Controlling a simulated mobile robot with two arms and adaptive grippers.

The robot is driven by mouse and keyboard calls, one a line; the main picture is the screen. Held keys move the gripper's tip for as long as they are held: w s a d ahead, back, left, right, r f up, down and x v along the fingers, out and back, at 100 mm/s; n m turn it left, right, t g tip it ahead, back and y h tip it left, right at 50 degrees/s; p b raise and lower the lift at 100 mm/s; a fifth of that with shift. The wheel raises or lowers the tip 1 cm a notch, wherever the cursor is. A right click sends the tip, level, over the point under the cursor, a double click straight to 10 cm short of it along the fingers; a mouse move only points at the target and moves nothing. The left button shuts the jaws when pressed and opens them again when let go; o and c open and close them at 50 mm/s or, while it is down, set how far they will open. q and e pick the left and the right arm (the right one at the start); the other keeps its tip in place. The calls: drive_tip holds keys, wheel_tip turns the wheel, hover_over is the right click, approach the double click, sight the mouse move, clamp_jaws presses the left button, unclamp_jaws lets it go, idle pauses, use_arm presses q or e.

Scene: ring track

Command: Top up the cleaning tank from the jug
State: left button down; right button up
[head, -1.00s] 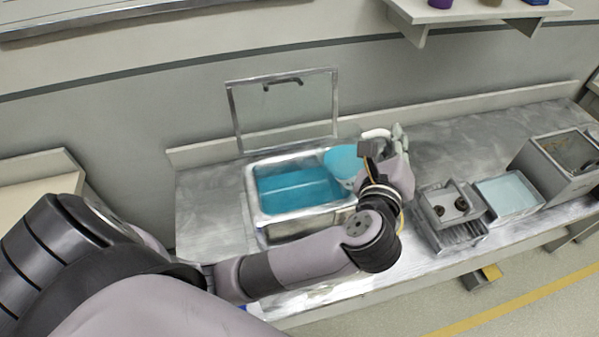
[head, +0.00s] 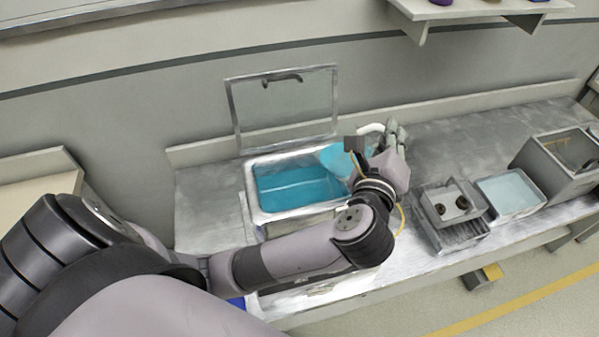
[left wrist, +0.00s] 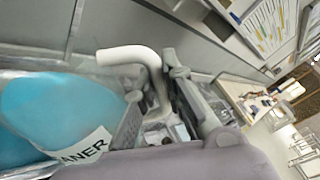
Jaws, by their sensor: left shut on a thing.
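The cleaning tank (head: 258,217) is a metal basin on the bench with blue liquid in it, its glass lid (head: 286,107) standing open behind it. The jug (head: 338,158) is blue with a white handle (head: 371,128). It is tilted over the tank's right end. My left gripper (head: 388,147) is shut on the jug, at its right. In the left wrist view, the jug (left wrist: 62,115) shows blue liquid and a label ending in "ANER", and its handle (left wrist: 130,55) is at the gripper fingers. Any stream at the jug's mouth is hidden. My right gripper is out of view.
To the right on the bench are a grey tray (head: 462,238) with a part holding two dark round pieces, a shallow tray of pale liquid (head: 510,192) and a grey box (head: 560,165). A wall shelf (head: 480,10) is above. The bench behind these trays is clear.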

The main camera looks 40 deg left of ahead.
use_arm(q)
drive_tip(key=shift+a+r, duration=0.15)
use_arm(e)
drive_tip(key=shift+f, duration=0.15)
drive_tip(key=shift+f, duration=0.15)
use_arm(q)
drive_tip(key=shift+s+a+n+b, duration=0.15)
drive_tip(key=shift+a+n+b, duration=0.1)
drive_tip(key=shift+n+b, duration=0.15)
drive_tip(key=shift+d, duration=0.1)
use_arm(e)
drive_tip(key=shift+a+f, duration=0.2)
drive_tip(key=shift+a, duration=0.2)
use_arm(q)
drive_tip(key=shift+r, duration=0.1)
drive_tip(key=shift+a, duration=0.2)
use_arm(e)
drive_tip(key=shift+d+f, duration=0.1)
